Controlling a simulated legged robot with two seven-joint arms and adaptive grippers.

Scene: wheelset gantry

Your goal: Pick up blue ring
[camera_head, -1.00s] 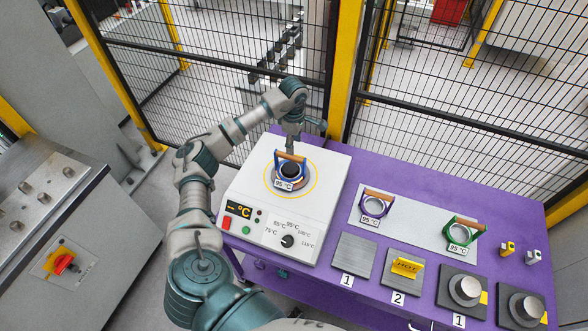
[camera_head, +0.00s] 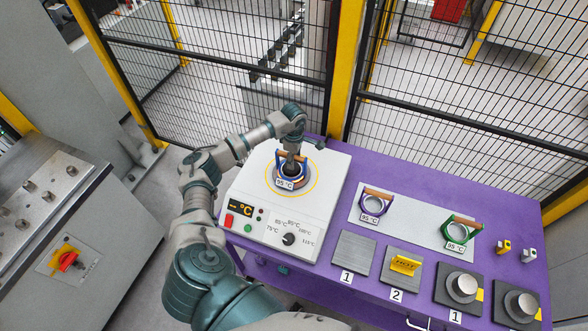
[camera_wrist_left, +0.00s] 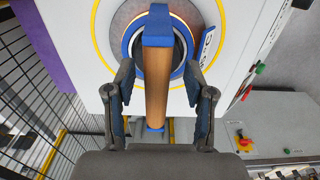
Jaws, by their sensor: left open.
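The blue ring (camera_head: 281,180) sits on the round plate of the white heater (camera_head: 247,205), with a wooden handle (camera_head: 293,156) across its top and a 95 °C label on its side. My left gripper (camera_head: 293,150) is at the handle from above. In the left wrist view the open fingers of my gripper (camera_wrist_left: 160,105) stand on either side of the wooden handle (camera_wrist_left: 158,85), with gaps between fingers and handle. Part of the blue ring (camera_wrist_left: 130,45) shows behind the handle there. My right gripper is not in view.
On the purple table (camera_head: 430,195), a purple ring (camera_head: 374,204) and a green ring (camera_head: 460,231) lie on a light plate to the right. Metal blocks, a yellow HOT sign (camera_head: 404,265) and small posts stand nearby. A mesh fence (camera_head: 455,110) runs behind.

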